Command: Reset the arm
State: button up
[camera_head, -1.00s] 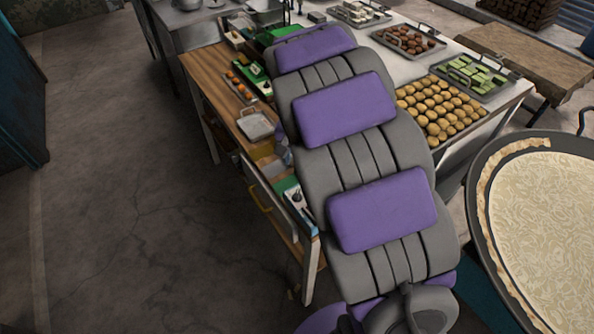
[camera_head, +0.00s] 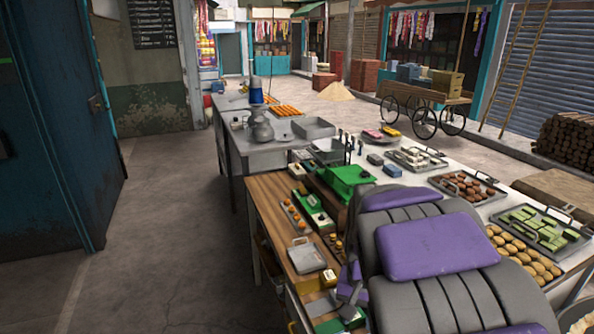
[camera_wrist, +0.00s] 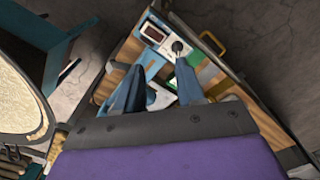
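My arm shows in the head view as grey and purple padded links, folded over the right side of the wooden table (camera_head: 262,205). My gripper shows in the wrist view (camera_wrist: 159,65), its two fingers apart and nothing visibly held between them. Below it are a white control box (camera_wrist: 156,34) with a dark display and black knob, and blue and green items on the table. A large round pan of creamy milk (camera_wrist: 18,100) is at the left of the wrist view. Its edge barely shows at the head view's lower right.
Trays of green sweets (camera_head: 537,230), brown sweets (camera_head: 468,188) and round golden sweets (camera_head: 520,254) stand on the counter at right. A green box (camera_head: 345,178) and a small grey tray (camera_head: 306,259) are near my arm. The floor (camera_head: 165,215) at left is clear.

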jog(key=s+f+n+g+b, duration=0.1)
jog(key=s+n, duration=0.1)
jog(key=s, duration=1.1)
jog(key=s+a+f+n+b, duration=0.1)
jog(key=s+f+n, duration=0.1)
jog(key=s, duration=1.1)
jog(key=shift+s+n+g, duration=0.15)
jog(key=shift+n+g, duration=0.15)
jog(key=shift+g, duration=0.1)
